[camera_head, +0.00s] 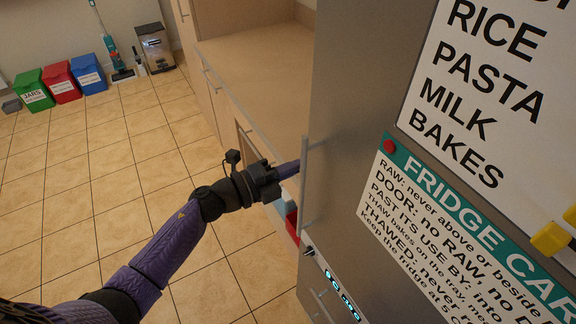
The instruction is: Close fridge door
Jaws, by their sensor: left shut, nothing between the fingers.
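The fridge door (345,120) is a tall grey metal panel filling the right half. A vertical bar handle (304,190) runs along its left edge. Red and pale blue items (290,218) show just left of the handle, partly hidden by the door edge; I cannot tell how far the door stands open. My left gripper (288,170) is at the door's left edge, beside the handle, with its fingertips partly hidden behind it. It is shut and empty; I cannot tell whether it touches the door. My right gripper is out of view.
A wooden counter (262,65) with cabinets stands beyond the door. Green (34,92), red (62,82) and blue (88,75) bins stand at the far left. A white list (490,80) and a fridge card (450,235) hang on the metal. The tiled floor at left is clear.

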